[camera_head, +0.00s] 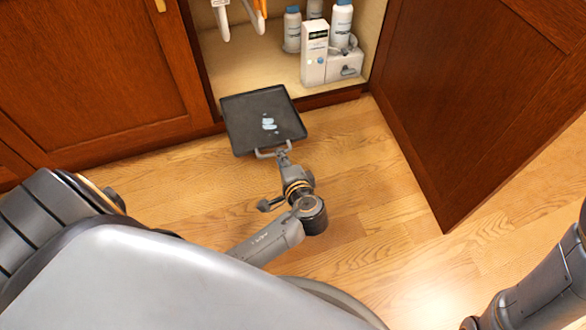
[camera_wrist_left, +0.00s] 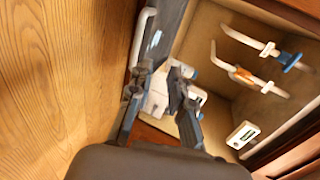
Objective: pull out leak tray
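The leak tray (camera_head: 245,125) is dark, flat and square, with pale blue wet patches (camera_head: 268,124) on it. It juts out of the open cabinet over the wooden floor, its back edge near the cabinet's front edge. Its grey handle (camera_head: 265,154) faces me. My left gripper (camera_head: 283,150) is at the right part of this handle. In the left wrist view, the two fingers (camera_wrist_left: 162,76) stand apart with a gap between them. The handle (camera_wrist_left: 140,38) shows beside the left-hand finger, and the tray (camera_wrist_left: 165,28) lies beyond. My right gripper is out of view.
White bottles (camera_head: 340,22) and a white box (camera_head: 313,55) stand inside the cabinet, behind and right of the tray. Pipes (camera_head: 222,20) hang at the left. An open door (camera_head: 470,90) bounds the right side. The floor (camera_head: 380,200) before the tray is clear.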

